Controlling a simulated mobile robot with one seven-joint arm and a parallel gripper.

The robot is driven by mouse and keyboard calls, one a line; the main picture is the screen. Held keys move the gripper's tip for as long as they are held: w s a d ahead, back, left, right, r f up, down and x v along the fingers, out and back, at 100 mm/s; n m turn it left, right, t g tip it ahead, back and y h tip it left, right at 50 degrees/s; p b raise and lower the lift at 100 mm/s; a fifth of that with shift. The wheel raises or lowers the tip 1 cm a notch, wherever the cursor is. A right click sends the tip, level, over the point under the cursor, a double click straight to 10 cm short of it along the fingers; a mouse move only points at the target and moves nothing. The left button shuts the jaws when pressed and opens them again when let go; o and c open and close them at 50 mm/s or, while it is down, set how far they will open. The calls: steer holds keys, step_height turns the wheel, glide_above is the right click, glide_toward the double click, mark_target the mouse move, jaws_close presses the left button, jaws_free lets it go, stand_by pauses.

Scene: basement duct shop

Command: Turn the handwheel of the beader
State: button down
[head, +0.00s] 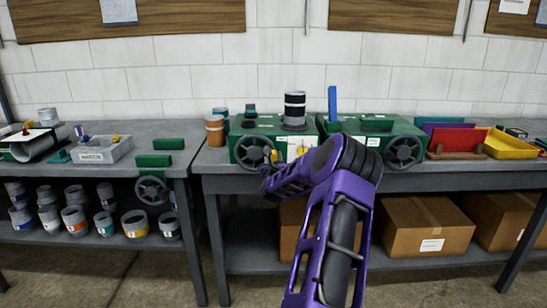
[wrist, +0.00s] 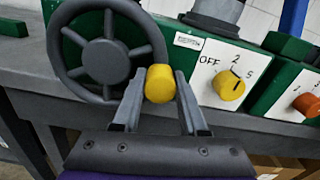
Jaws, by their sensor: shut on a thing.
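A green machine (head: 285,136) on the middle bench carries a dark grey spoked handwheel (head: 248,152) on its front left. The wheel fills the upper left of the wrist view (wrist: 108,48), with a yellow handle knob (wrist: 160,84) by its lower right rim. My gripper (wrist: 159,92) is shut on this yellow knob, one finger on each side. In the head view my gripper (head: 268,178) reaches the wheel's lower right, partly hidden by my purple arm. I cannot read which machine is labelled beader.
A yellow dial (wrist: 229,87) marked OFF and numbers sits right of the knob, and an orange dial (wrist: 305,104) further right. Other handwheels show at right (head: 404,151) and on the left bench (head: 151,190). Cardboard boxes (head: 425,225) stand on the lower shelf.

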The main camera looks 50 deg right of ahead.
steer(key=shift+f, duration=0.15)
steer(key=c, duration=0.7)
jaws_free()
steer(key=shift+c, duration=0.2)
steer(key=v, duration=1.7)
steer(key=shift+s+p, duration=0.25)
steer(key=shift+p, duration=0.15)
steer(key=shift+w+a, duration=0.1)
steer(key=shift+a, duration=0.1)
